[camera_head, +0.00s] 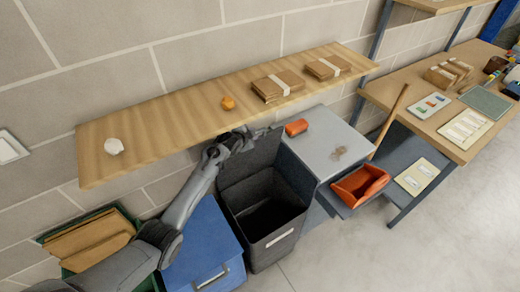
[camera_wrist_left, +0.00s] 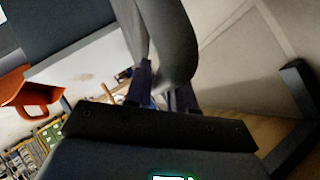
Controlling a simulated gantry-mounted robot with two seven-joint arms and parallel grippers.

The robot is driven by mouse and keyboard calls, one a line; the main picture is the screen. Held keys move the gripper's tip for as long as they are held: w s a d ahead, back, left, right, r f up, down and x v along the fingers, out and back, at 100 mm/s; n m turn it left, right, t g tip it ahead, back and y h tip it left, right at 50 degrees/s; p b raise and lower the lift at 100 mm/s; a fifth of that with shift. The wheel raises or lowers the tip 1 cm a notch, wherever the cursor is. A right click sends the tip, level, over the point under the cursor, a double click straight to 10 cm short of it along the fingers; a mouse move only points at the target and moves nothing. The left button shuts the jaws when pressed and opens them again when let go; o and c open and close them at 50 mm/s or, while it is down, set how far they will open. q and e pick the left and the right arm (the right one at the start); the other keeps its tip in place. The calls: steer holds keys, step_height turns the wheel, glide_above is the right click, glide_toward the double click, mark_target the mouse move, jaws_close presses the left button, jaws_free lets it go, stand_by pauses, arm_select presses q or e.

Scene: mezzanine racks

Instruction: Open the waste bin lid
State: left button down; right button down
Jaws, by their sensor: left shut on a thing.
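The dark grey waste bin (camera_head: 262,243) stands on the floor below the wooden shelf, its top open so that I see into its black inside. Its lid (camera_head: 252,158) stands raised, steeply tilted at the back of the opening. My left gripper (camera_head: 240,138) is at the lid's upper left edge, just under the shelf's front edge, and is shut on the lid. In the left wrist view the fingers (camera_wrist_left: 163,98) are close to a dark curved part; the exact contact is hard to make out. My right gripper is not in view.
The wooden shelf (camera_head: 190,112) is close above, bearing brown packets (camera_head: 278,85), an orange lump and a white crumpled piece. A blue box (camera_head: 205,245) stands left of the bin, a grey-topped cabinet (camera_head: 330,142) right, with an orange tray (camera_head: 360,186). Floor in front is clear.

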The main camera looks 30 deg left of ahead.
arm_select(q)
steer(key=shift+w+a+r, duration=0.1)
steer(key=shift+w+a, duration=0.15)
steer(key=shift+a, duration=0.3)
steer(key=shift+w+a+r, duration=0.1)
steer(key=shift+w+a, duration=0.15)
steer(key=shift+a, duration=0.25)
steer(key=shift+f, duration=0.1)
steer(key=c, duration=1.1)
jaws_free()
steer(key=shift+o, duration=0.2)
steer(key=shift+v, duration=0.8)
steer(key=s+d, duration=0.1)
steer(key=s, duration=1)
steer(key=shift+s+d, duration=0.25)
steer(key=shift+s, duration=0.05)
